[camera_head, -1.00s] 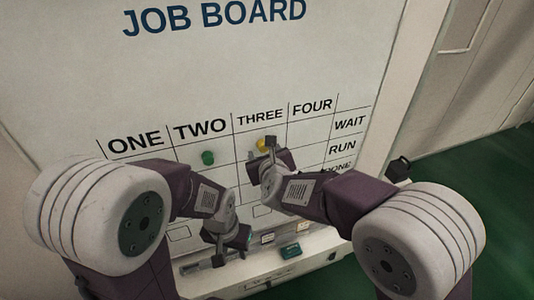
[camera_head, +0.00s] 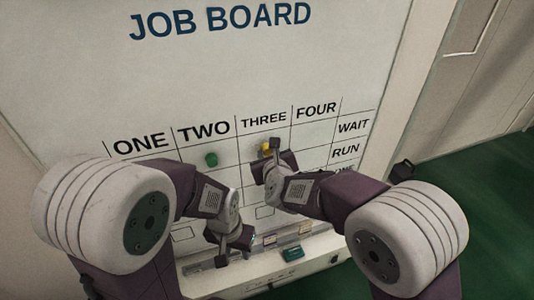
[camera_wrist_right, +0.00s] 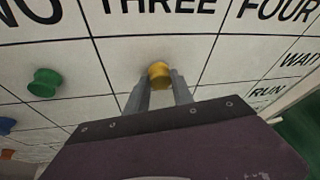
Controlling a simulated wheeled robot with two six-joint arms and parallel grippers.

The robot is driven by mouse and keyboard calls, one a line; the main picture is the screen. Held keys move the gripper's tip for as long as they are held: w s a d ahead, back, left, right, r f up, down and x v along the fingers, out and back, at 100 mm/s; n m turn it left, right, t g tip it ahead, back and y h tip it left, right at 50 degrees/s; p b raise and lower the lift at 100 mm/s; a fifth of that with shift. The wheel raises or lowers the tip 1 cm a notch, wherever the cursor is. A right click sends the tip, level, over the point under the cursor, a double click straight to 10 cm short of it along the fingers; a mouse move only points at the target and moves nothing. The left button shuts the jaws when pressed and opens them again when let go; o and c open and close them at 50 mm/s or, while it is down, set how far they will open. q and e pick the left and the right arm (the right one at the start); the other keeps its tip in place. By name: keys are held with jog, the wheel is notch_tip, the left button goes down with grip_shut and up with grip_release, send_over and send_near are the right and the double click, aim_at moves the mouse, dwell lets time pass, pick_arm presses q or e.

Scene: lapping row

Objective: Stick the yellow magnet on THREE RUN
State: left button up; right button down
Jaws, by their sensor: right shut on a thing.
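The yellow magnet (camera_wrist_right: 160,74) is between the fingertips of my right gripper (camera_wrist_right: 161,82), which is shut on it. In the head view the magnet (camera_head: 267,147) shows beside my right gripper (camera_head: 270,150), under the THREE heading and about level with the WAIT row. The RUN row (camera_head: 346,152) is the row below WAIT. I cannot tell whether the magnet touches the board (camera_head: 200,80). My left gripper (camera_head: 230,250) is low, before the board's bottom edge; its fingers are too unclear to judge. My right arm covers part of the THREE column's lower cells.
A green magnet (camera_head: 211,160) is in the TWO column, WAIT row. Blue (camera_wrist_right: 6,125) and orange (camera_wrist_right: 7,154) magnets show at the left of the wrist view. A ledge (camera_head: 320,243) below the grid bears small items, including a teal block (camera_head: 292,253).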

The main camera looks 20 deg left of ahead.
jog(key=shift+s+d+b, duration=0.6)
jog(key=shift+s+d, duration=0.05)
jog(key=shift+s, duration=0.35)
jog(key=s+d+b, duration=0.3)
jog(key=s, duration=0.2)
jog(key=shift+d, duration=0.25)
dwell(1.4)
